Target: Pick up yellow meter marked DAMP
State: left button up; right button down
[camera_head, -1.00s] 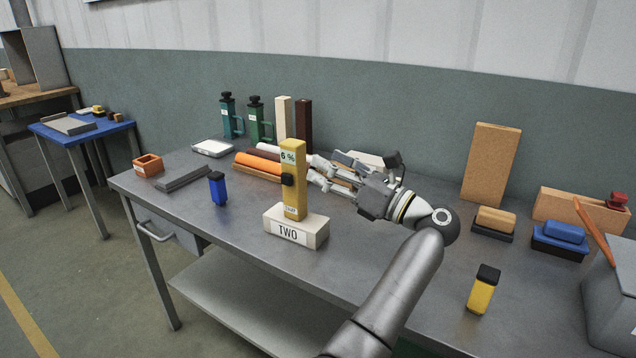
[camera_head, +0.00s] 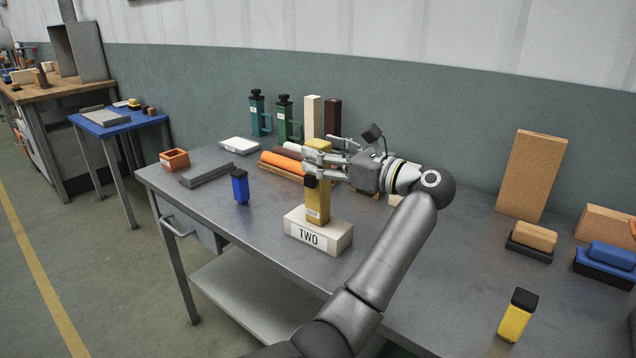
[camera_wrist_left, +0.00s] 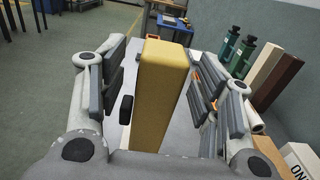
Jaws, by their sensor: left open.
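The yellow meter (camera_head: 318,203) stands upright on a pale block labelled TWO (camera_head: 343,236) on the grey workbench. A dark knob sits on its side, and its label is too small to read now. My left gripper (camera_head: 326,158) is at the meter's upper part, coming from the right. In the left wrist view the meter (camera_wrist_left: 162,90) stands between the open fingers of the left gripper (camera_wrist_left: 158,88), with a visible gap on both sides. My right gripper is not in view.
A blue black-capped item (camera_head: 240,188) stands left of the block; a yellow black-capped one (camera_head: 515,318) stands at front right. Behind are orange rolls (camera_head: 282,163), green bottles (camera_head: 284,118) and upright bars (camera_head: 313,117). The bench is clear just left of the block.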

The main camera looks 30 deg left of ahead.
pick_arm(q)
jog(key=shift+w+a, duration=0.1)
jog(key=shift+a, duration=0.75)
jog(key=shift+c, duration=0.3)
grip_shut()
